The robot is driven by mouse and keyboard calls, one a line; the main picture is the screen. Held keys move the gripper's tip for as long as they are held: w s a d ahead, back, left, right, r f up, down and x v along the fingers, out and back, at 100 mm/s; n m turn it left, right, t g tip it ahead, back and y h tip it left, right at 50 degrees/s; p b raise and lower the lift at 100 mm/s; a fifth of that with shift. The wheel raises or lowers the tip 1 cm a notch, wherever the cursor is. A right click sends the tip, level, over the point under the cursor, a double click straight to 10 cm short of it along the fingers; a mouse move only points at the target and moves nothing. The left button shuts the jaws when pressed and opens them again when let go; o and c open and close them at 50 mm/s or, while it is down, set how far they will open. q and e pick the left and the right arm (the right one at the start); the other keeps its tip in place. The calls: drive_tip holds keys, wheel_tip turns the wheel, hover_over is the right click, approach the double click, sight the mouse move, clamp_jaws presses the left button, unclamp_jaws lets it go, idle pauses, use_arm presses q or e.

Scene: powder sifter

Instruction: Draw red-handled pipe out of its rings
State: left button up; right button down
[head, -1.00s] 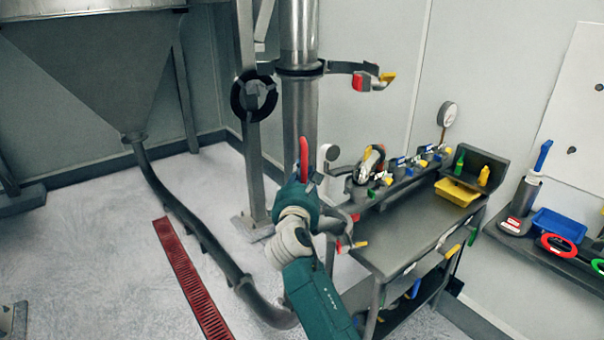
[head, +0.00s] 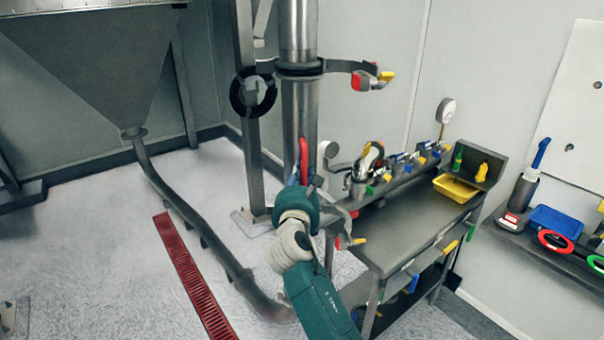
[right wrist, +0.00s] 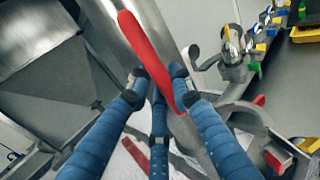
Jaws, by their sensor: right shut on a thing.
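The upright metal pipe (head: 299,115) stands at the middle of the head view, with its red handle (head: 304,160) on its near side. The handle also shows in the right wrist view (right wrist: 148,50), slanting between my fingers. My right gripper (head: 304,182) is shut on the red handle; its fingers (right wrist: 162,84) lie on both sides of it. An upper ring (head: 299,70) surrounds the pipe. A bracket with a red-and-yellow lever (head: 372,80) reaches right from it. My left gripper is out of view.
A grey bench (head: 405,240) with fittings and a yellow tray (head: 456,188) stands close on the right. A column (head: 248,130) with a black round part stands left of the pipe. A hopper (head: 95,60) and its hose (head: 180,215) are further left.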

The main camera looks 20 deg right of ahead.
drive_tip(key=shift+d+p+v, duration=0.2)
drive_tip(key=shift+p+v, duration=0.95)
drive_tip(key=shift+v, duration=0.25)
idle(0.7)
drive_tip(key=shift+s+r, duration=0.1)
drive_tip(key=shift+s, duration=0.05)
drive_tip(key=d+v, duration=0.1)
drive_tip(key=v, duration=0.7)
drive_tip(key=shift+s+d+r, duration=0.15)
drive_tip(key=shift+s+r, duration=0.25)
drive_tip(key=shift+s, duration=0.25)
idle(0.7)
